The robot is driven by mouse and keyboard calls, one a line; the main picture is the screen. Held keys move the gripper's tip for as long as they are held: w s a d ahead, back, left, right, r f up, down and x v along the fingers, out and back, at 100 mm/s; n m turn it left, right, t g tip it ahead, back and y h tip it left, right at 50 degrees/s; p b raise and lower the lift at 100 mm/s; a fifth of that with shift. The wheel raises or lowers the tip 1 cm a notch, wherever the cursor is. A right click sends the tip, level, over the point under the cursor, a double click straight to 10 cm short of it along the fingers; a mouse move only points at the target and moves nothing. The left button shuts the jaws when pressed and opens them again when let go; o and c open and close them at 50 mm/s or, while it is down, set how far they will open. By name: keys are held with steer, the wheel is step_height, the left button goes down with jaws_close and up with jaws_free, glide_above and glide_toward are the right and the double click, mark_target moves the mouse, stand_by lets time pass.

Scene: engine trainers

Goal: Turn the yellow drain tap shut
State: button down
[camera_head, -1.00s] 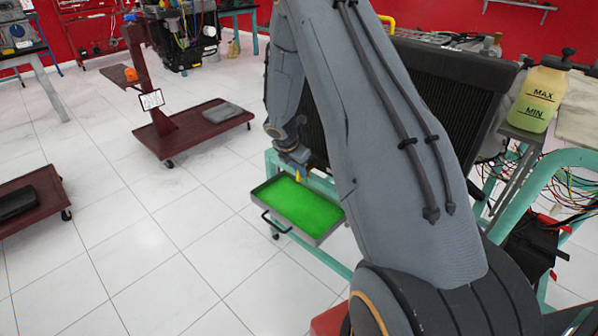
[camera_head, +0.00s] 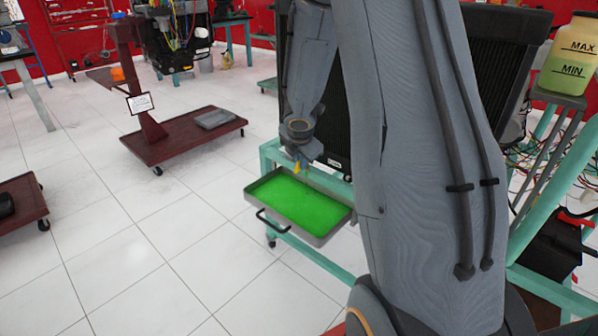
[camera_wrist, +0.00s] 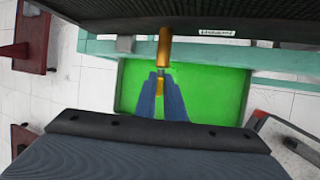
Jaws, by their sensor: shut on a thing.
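The yellow drain tap (camera_wrist: 164,47) shows in the wrist view below the dark radiator (camera_wrist: 200,14). Its lower part lies between the fingertips of my gripper (camera_wrist: 160,77), which is shut on it. In the head view the tap (camera_head: 297,167) is a small yellow piece under my gripper (camera_head: 304,160). A grey tray (camera_head: 319,240) full of green liquid is below the tap, and its green surface fills the area behind my fingers in the wrist view. I cannot tell from these frames how far the tap is turned.
A green frame (camera_head: 268,157) stands around the tray and carries the radiator. A yellow-green bottle (camera_head: 570,58) marked MAX and MIN stands at the right. A dark red trolley (camera_head: 183,140) stands at the left. White tiled floor is free in front.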

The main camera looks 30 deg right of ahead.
steer(key=shift+f+m+t+y+b, duration=0.15)
steer(key=shift+t+b, duration=0.5)
steer(key=shift+b, duration=2.45)
steer(key=shift+r+m+t+y+b, duration=0.2)
steer(key=shift+t+b, duration=0.45)
steer(key=shift+b, duration=2.4)
steer(key=t+b, duration=0.1)
steer(key=b, duration=0.2)
steer(key=f+t+b, duration=0.1)
steer(key=b, duration=0.3)
steer(key=shift+s+y+b, duration=0.25)
steer(key=shift+s+b, duration=0.05)
steer(key=m+t+b, duration=0.1)
steer(key=t+b, duration=0.1)
steer(key=b, duration=0.4)
steer(key=f+m+t+b, duration=0.1)
steer(key=t+b, duration=0.2)
steer(key=b, duration=0.3)
steer(key=m+t+y+b, duration=0.1)
steer(key=t+b, duration=0.2)
steer(key=b, duration=0.3)
steer(key=shift+s+f, duration=0.35)
steer(key=shift+s, duration=0.05)
steer(key=shift+r+b, duration=0.1)
steer(key=shift+b, duration=0.3)
steer(key=c, duration=1.9)
jaws_free()
steer(key=shift+o, duration=0.2)
steer(key=shift+d, duration=0.1)
